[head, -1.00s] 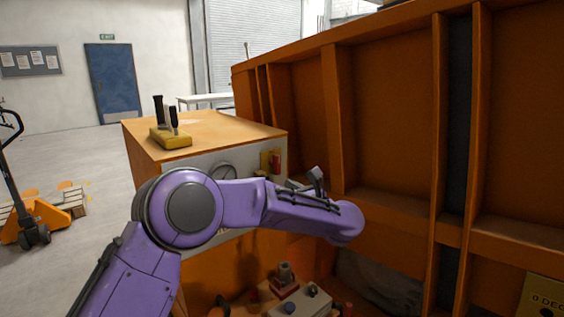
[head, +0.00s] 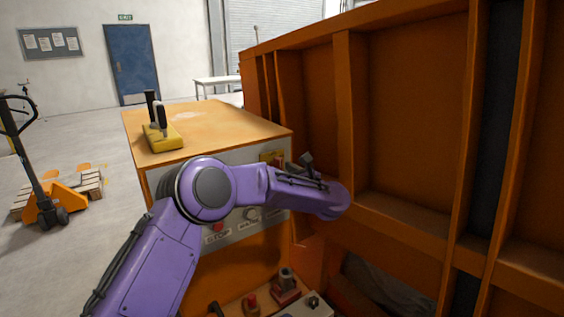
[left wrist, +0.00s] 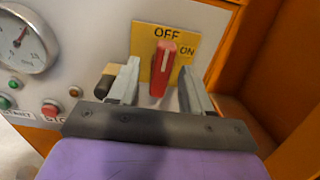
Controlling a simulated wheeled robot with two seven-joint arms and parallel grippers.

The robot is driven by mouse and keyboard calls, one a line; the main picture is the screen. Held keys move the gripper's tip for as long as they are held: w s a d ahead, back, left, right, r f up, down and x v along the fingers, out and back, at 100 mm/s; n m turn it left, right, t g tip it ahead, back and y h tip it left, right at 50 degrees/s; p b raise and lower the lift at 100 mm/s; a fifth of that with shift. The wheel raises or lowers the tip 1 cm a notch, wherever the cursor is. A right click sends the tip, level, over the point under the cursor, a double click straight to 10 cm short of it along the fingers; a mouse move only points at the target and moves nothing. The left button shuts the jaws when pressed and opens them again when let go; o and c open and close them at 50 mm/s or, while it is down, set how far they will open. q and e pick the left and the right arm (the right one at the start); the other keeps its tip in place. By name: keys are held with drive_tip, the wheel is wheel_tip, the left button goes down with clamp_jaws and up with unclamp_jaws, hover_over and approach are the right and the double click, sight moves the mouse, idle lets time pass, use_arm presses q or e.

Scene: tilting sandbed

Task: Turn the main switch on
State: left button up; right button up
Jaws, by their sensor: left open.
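The main switch (left wrist: 163,70) is a red lever on a yellow plate (left wrist: 146,40) marked OFF at the top and ON at the right. In the left wrist view its lever stands nearly upright, pointing toward OFF. My left gripper (left wrist: 158,85) is open, with one finger on each side of the lever and visible gaps to both. In the head view the yellow plate (head: 270,156) shows at the right end of the grey panel. My left gripper (head: 306,165) is beside it there, and my forearm hides part of the panel. My right gripper is not in view.
The panel (head: 240,233) on the orange cabinet (head: 215,120) also carries a gauge (left wrist: 22,42) and several buttons. A yellow block with black handles (head: 162,138) sits on top. The orange ribbed wall (head: 400,120) stands close on the right.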

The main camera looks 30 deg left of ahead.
use_arm(q)
drive_tip(key=shift+x, duration=0.9)
drive_tip(key=shift+d, duration=0.15)
drive_tip(key=shift+w, duration=0.1)
clamp_jaws()
